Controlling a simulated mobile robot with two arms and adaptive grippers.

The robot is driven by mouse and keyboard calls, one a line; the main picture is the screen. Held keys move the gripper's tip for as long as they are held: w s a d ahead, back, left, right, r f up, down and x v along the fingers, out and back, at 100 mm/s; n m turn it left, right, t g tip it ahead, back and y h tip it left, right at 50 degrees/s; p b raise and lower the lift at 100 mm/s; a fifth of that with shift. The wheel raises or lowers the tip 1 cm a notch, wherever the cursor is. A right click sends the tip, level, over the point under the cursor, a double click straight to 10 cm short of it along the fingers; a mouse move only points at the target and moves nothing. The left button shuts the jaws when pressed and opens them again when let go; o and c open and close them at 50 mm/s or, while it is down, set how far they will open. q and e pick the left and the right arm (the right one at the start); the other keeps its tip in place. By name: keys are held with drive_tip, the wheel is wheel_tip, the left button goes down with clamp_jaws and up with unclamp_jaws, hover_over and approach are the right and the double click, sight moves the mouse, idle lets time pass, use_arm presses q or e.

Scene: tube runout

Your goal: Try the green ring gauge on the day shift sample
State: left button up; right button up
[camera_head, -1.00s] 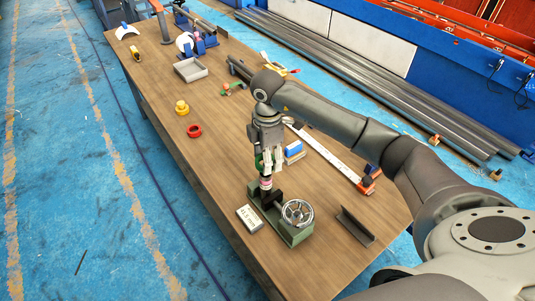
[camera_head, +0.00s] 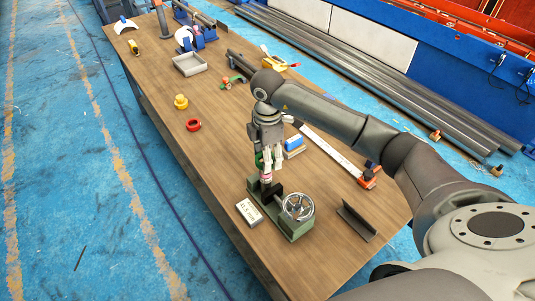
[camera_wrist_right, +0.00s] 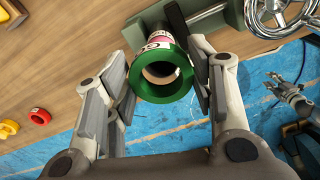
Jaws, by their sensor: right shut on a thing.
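The green ring gauge (camera_wrist_right: 160,95) is between the fingers of my right gripper (camera_head: 268,166), which is shut on it. In the right wrist view the gripper (camera_wrist_right: 163,75) has one finger on each side of the ring. The sample tube (camera_head: 266,179), with pink and white bands, stands upright in a green vise (camera_head: 292,230) directly below the ring. The ring is in line with the tube's top end, and a round rim shows inside its hole. I cannot tell whether the ring is around the tube or just above it.
A label plate (camera_head: 249,212) lies beside the vise, which has a handwheel (camera_head: 298,206). A red ring (camera_head: 193,125) and a yellow ring piece (camera_head: 181,102) sit farther left. A grey tray (camera_head: 190,65) and a dark angle bar (camera_head: 357,222) are also on the wooden table.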

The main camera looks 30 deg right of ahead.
drive_tip(key=shift+f+b, duration=1)
drive_tip(key=shift+f, duration=0.6)
drive_tip(key=shift+r, duration=0.2)
wheel_tip(320, 180, up, 7)
drive_tip(key=p, duration=0.5)
drive_tip(key=shift+f, duration=0.15)
idle(0.5)
